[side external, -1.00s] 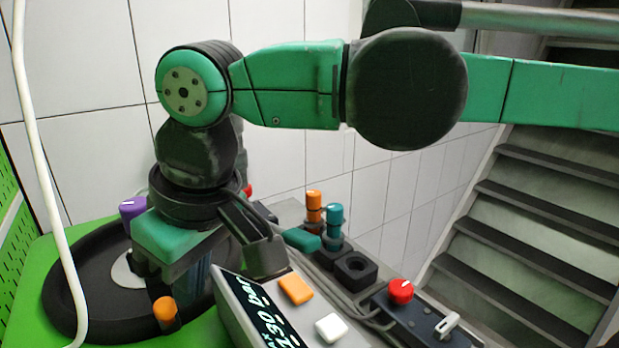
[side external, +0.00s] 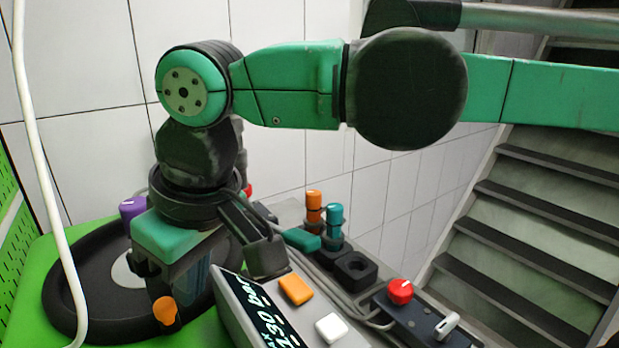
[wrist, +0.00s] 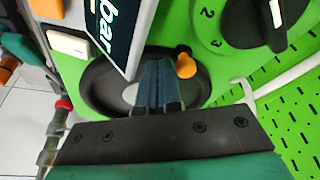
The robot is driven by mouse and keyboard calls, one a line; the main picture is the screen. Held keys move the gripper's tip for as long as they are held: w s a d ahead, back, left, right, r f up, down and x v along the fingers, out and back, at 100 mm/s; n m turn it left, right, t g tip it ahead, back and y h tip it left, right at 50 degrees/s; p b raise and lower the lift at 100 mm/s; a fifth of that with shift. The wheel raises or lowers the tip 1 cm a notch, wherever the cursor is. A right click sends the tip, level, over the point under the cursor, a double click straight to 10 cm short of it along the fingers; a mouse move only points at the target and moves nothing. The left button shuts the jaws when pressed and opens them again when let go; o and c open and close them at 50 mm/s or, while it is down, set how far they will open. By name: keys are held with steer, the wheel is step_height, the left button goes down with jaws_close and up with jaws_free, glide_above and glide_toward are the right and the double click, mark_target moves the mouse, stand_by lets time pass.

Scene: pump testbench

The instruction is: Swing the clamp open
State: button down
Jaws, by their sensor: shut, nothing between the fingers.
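An orange-tipped part, likely the clamp's handle (side external: 165,311), stands at the front rim of the dark round dish (side external: 70,314). It also shows in the wrist view (wrist: 186,66), just right of the fingertips. The rest of the clamp is hard to make out. My gripper (side external: 193,290) points down over the dish, its blue-grey fingers shut together and empty. In the wrist view the shut fingers (wrist: 157,66) are beside the orange tip; I cannot tell whether they touch it.
The grey display box (side external: 228,302) with orange and white buttons stands close to the right of my gripper. A white hose (side external: 45,170) hangs at the left. A purple knob (side external: 131,208) is behind the dish. A large black dial (wrist: 250,20) shows in the wrist view.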

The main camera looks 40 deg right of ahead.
steer(key=shift+a, duration=0.1)
steer(key=shift+s+a, duration=0.25)
steer(key=shift+a, duration=0.8)
